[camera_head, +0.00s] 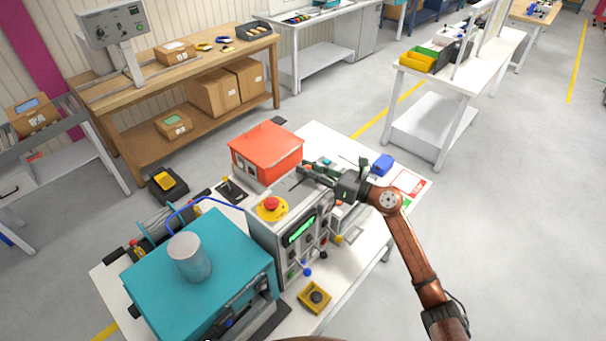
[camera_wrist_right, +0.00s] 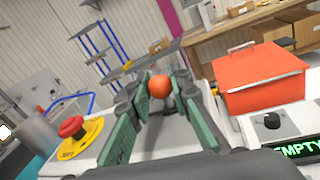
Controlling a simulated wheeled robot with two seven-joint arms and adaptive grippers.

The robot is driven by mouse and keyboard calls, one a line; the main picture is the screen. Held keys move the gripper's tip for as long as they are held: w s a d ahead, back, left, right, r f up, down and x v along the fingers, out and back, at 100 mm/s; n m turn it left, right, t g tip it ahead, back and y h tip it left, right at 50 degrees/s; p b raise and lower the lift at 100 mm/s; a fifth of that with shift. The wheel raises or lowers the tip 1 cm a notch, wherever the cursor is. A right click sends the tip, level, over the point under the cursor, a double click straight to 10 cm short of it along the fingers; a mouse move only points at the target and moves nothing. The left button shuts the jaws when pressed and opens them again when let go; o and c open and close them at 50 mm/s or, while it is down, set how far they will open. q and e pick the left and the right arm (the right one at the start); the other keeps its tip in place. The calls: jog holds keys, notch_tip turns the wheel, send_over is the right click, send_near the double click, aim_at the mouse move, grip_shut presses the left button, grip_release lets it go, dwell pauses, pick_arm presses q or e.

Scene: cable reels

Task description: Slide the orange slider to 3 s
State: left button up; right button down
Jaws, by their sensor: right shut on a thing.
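The orange slider shows in the wrist view as a round orange knob (camera_wrist_right: 159,88) between the fingertips of my right gripper (camera_wrist_right: 161,82). The gripper is shut on the knob. In the head view my right gripper (camera_head: 306,173) reaches in from the right, over the top of the grey machine box (camera_head: 262,232). The knob is hidden there by the fingers. The slider's track and any second marks, including 3 s, cannot be made out in either view. My left gripper is not in view.
The red emergency button on its yellow plate (camera_head: 271,207) is on the grey box. A red-orange box (camera_head: 267,150) stands behind it, and a teal machine (camera_head: 200,270) with a grey cylinder (camera_head: 189,256) at front left. A green display (camera_wrist_right: 301,151) reads EMPTY.

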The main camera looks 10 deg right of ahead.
jog(key=shift+d, duration=0.15)
jog(key=c, duration=1.7)
grip_release()
jog(key=shift+w, duration=0.1)
jog(key=shift+c, duration=0.2)
jog(key=v, duration=1.2)
